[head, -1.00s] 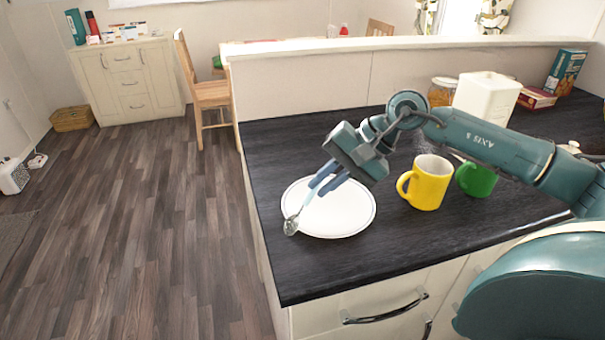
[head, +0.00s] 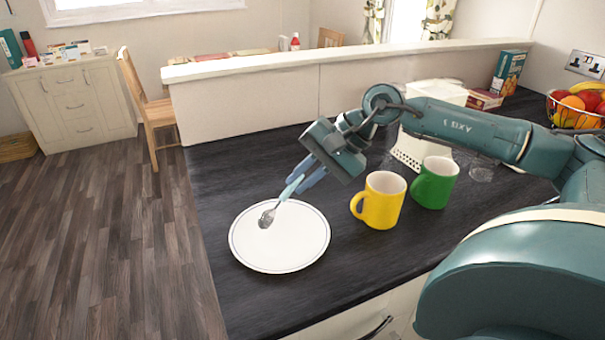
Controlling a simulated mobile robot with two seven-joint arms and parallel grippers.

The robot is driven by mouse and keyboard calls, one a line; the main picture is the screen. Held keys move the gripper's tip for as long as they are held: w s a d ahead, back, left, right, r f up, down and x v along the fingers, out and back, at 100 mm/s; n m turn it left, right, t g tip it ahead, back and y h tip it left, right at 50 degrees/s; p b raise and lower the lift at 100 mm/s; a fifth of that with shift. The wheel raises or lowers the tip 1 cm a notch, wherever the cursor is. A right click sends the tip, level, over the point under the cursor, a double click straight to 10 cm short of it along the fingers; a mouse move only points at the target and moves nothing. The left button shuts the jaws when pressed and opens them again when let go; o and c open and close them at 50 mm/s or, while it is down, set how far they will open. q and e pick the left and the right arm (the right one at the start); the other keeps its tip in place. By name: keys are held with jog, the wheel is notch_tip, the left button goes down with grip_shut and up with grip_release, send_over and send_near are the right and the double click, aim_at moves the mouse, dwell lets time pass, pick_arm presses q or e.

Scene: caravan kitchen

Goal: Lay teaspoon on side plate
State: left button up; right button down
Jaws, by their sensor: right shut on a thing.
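The white side plate (head: 285,256) with a thin dark rim line lies on the dark worktop, left of the mugs. My right gripper (head: 300,182) is shut on the light-blue handle of the teaspoon (head: 268,217). The spoon slants down to the left, with its metal bowl over the upper left part of the plate. I cannot tell whether the bowl touches the plate. The gripper hides the upper end of the handle. My left gripper is not in view.
A yellow mug (head: 380,203) and a green mug (head: 436,183) stand right of the plate. A white container (head: 411,148), boxes (head: 509,70) and a fruit bowl (head: 578,112) are further back. The worktop's left edge (head: 205,237) is close to the plate.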

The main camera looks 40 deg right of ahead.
notch_tip(320, 180, down, 3)
jog(key=shift+f+b, duration=0.1)
jog(key=shift+b, duration=0.55)
jog(key=shift+f+b, duration=0.75)
jog(key=shift+b, duration=0.05)
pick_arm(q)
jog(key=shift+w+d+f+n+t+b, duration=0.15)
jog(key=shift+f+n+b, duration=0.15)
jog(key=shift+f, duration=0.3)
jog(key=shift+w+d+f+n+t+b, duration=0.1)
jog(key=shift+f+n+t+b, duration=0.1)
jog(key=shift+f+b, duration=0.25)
pick_arm(e)
jog(key=shift+f, duration=0.6)
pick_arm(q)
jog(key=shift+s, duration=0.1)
pick_arm(e)
jog(key=c, duration=1.4)
grip_release()
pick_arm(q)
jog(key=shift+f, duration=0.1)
pick_arm(e)
jog(key=shift+d+r, duration=0.1)
